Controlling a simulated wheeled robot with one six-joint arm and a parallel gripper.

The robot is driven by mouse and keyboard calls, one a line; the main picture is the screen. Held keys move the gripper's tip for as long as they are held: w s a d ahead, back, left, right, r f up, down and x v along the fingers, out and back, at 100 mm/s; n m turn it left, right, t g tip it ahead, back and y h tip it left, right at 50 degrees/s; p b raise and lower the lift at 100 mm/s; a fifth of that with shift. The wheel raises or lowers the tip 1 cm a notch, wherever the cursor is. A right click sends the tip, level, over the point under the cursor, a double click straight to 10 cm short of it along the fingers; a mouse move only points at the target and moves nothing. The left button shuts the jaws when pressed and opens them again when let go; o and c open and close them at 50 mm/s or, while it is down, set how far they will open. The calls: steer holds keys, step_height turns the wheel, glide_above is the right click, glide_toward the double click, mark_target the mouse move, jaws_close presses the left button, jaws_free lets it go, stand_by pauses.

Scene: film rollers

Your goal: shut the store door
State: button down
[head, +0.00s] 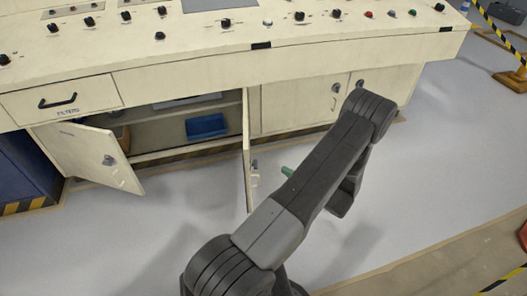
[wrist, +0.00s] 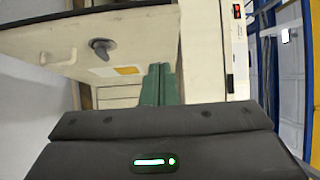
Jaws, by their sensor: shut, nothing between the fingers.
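The cream console's cupboard stands open, with two doors swung out. The left door (head: 92,155) is angled outward at the left of the opening. The right door (head: 247,150) sticks straight out toward me and shows nearly edge-on, with its handle on its right side. I cannot tell which one is the store door. My gripper (head: 286,171) has green fingers and is shut and empty, just right of the right door's handle. In the wrist view the shut fingers (wrist: 161,85) point toward a cream door panel (wrist: 60,45) with a dark handle (wrist: 102,47); contact is unclear.
A blue bin (head: 206,125) sits on a shelf inside the cupboard. A drawer (head: 62,100) is closed above the left door. A dark blue box (head: 25,175) stands at the far left. The grey floor in front is mostly clear.

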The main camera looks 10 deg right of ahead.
steer(key=s+a+x, duration=0.1)
steer(key=a+x, duration=0.1)
steer(key=x, duration=1)
steer(key=shift+a, duration=0.4)
